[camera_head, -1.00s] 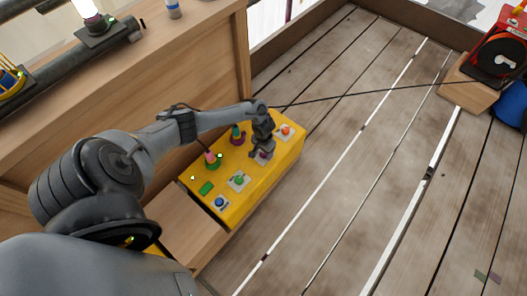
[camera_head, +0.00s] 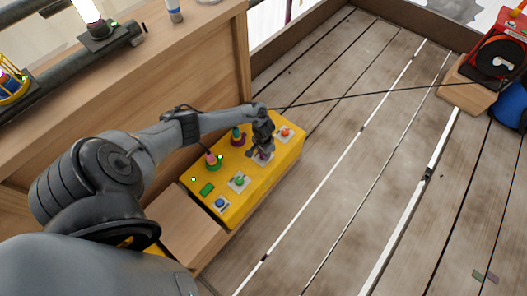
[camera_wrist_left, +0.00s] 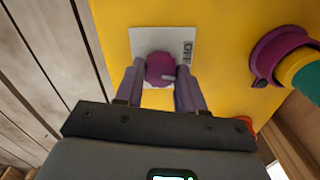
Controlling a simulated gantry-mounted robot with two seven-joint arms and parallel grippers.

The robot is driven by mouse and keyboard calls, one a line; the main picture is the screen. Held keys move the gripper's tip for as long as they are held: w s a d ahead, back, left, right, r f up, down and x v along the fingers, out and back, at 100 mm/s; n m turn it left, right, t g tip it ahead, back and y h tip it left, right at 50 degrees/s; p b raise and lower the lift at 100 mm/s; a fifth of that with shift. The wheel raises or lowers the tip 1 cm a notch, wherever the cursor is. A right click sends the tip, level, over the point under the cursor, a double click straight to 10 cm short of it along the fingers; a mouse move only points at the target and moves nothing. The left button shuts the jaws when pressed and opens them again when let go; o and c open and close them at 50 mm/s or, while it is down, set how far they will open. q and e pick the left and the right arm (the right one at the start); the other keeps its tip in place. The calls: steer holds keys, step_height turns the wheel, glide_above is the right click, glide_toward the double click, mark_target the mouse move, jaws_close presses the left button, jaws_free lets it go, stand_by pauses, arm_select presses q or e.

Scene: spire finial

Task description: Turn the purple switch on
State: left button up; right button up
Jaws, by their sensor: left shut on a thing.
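The purple switch (camera_wrist_left: 160,68) is a round knob on a light plate (camera_wrist_left: 178,42) with the letters "OFF" partly readable at its right side. In the left wrist view my left gripper (camera_wrist_left: 161,76) has one finger on each side of the knob and is shut on it. In the head view the left gripper (camera_head: 263,153) reaches down onto the yellow control box (camera_head: 228,208) and mostly hides the purple switch. My right gripper is not in view.
The box also carries a blue button (camera_head: 220,203), a green knob (camera_head: 239,181), an orange-red knob (camera_head: 286,131) and two cone-like lamps (camera_head: 237,136) (camera_head: 212,160). A wooden panel (camera_head: 120,95) stands behind. The plank floor at right is largely clear.

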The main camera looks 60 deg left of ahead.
arm_select(q)
steer(key=m+p, duration=0.1)
steer(key=m, duration=0.2)
steer(key=shift+r+m, duration=0.1)
steer(key=shift+m, duration=0.2)
steer(key=m+p, duration=0.1)
steer(key=m, duration=0.2)
steer(key=shift+m, duration=0.3)
steer(key=m, duration=0.5)
steer(key=shift+m, duration=1.7)
steer(key=o, duration=1)
steer(key=shift+o, duration=0.2)
